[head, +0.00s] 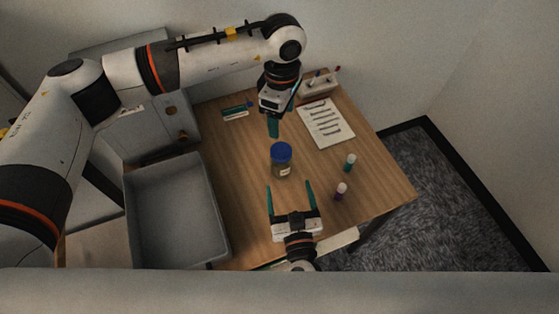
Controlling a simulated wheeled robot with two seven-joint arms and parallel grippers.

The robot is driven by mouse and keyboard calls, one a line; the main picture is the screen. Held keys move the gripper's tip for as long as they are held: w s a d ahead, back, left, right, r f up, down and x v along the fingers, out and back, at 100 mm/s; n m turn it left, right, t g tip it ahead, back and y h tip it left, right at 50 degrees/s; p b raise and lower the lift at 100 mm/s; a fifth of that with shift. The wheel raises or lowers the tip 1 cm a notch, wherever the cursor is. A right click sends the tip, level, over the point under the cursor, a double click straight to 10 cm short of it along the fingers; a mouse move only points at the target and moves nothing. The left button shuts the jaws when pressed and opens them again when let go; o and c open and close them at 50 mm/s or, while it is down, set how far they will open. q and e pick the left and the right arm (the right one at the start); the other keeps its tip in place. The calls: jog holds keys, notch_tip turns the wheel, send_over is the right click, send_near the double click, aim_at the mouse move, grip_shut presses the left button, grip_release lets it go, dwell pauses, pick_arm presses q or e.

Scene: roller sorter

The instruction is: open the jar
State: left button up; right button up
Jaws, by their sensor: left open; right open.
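The jar (281,168) stands upright on the wooden table with its blue lid (281,151) on top and a pale label low on its side. My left gripper (273,126) is above and behind the jar, pointing down, apart from the lid. Its fingers are seen nearly edge-on and hold nothing that I can see. My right gripper (290,188) is on the near side of the jar, with its two green fingers spread wide and pointing toward it. The jar stands just beyond the fingertips.
A grey bin (214,240) stands at the table's left. Two small vials, one teal-banded (349,163) and one purple-banded (341,191), stand right of the jar. A written sheet (327,124) and a pen holder (318,86) are at the back. The table (385,182) is clear at the right.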

aim_at(283, 171)
notch_tip(283, 171, down, 3)
jog(key=shift+s+r+b, duration=0.1)
jog(key=shift+r+b, duration=0.1)
jog(key=shift+b, duration=0.65)
pick_arm(q)
notch_tip(283, 171, down, 5)
jog(key=shift+w+r+b, duration=0.1)
jog(key=shift+w+b, duration=0.05)
jog(key=shift+b, duration=0.85)
pick_arm(e)
jog(key=shift+w+f, duration=0.25)
jog(key=shift+f, duration=0.8)
pick_arm(q)
jog(key=shift+r, duration=0.1)
pick_arm(e)
jog(key=shift+w+a, duration=0.1)
jog(key=shift+w, duration=0.45)
jog(key=w, duration=0.3)
jog(key=w+a, duration=0.1)
jog(key=w, duration=0.3)
jog(key=w+a, duration=0.1)
jog(key=w, duration=0.2)
jog(key=shift+w, duration=0.3)
